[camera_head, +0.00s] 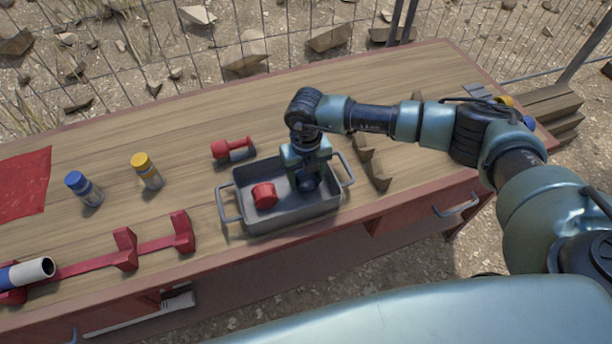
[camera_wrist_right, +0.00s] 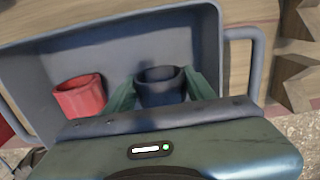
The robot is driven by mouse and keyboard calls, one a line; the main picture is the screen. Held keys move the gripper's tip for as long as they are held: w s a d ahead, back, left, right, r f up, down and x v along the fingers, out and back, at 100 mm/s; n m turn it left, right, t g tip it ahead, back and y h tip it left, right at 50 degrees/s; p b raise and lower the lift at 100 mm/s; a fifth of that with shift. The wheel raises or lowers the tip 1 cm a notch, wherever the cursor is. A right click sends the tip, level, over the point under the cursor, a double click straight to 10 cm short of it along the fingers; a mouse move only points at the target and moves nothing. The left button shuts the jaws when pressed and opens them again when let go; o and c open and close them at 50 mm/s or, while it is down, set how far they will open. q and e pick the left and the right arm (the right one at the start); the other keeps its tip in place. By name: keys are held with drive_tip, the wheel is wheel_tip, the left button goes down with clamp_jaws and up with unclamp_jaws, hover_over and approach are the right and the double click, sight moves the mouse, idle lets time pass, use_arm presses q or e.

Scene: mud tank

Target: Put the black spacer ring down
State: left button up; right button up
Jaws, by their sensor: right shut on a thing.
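The black spacer ring (camera_wrist_right: 161,88) is a dark, short hollow cylinder between the two greenish fingers of my right gripper (camera_head: 308,181) in the right wrist view. My right gripper is shut on it and points down inside the right part of the grey metal tray (camera_head: 262,224). In the head view the ring is mostly hidden by the gripper. I cannot tell whether it touches the tray floor. A red ring (camera_head: 264,195) lies in the tray to the left; it also shows in the right wrist view (camera_wrist_right: 80,97). My left gripper is not in view.
The tray has side handles and stands on a wooden bench (camera_head: 190,110). A red tool (camera_head: 232,150) lies behind it. Blue-capped (camera_head: 84,189) and yellow-capped (camera_head: 147,171) bottles stand left, with a red rack (camera_head: 125,249) in front. Angular brown blocks (camera_head: 375,166) lie right of the tray.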

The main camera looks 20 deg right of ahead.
drive_tip(key=shift+f+b, duration=0.4)
drive_tip(key=shift+f, duration=0.2)
drive_tip(key=o, duration=1)
drive_tip(key=shift+r, duration=0.1)
drive_tip(key=shift+o, duration=0.2)
drive_tip(key=shift+r, duration=0.1)
